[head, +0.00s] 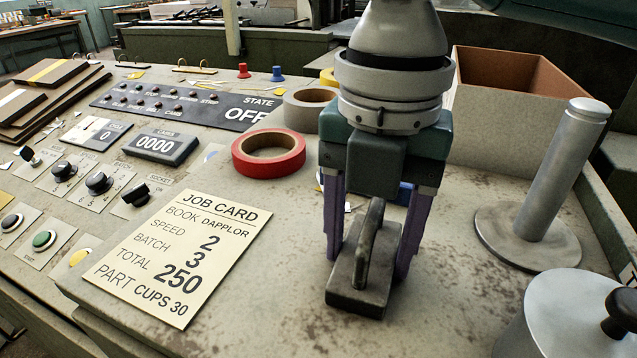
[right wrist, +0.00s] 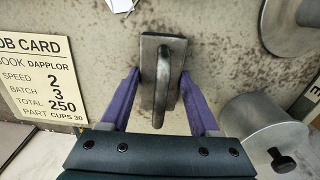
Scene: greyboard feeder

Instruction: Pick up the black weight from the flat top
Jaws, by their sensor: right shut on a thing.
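The black weight (head: 352,300) is a dark, worn metal block with an upright loop handle. It is on the flat top (head: 270,330), to the right of the job card; I see no clear gap under it. My right gripper (head: 367,262) points down over the weight, with one purple finger on each side, shut on it. The right wrist view shows the weight (right wrist: 148,70) between the same two fingers, its handle running lengthwise between them. The finger contact is partly hidden in the head view. My left gripper is not in view.
A job card (head: 180,255) lies left of the weight. A red tape roll (head: 268,153) is behind it. A metal spindle on a round base (head: 530,240) and a knobbed metal cylinder (head: 565,325) stand right. An open box (head: 510,140) is at the back.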

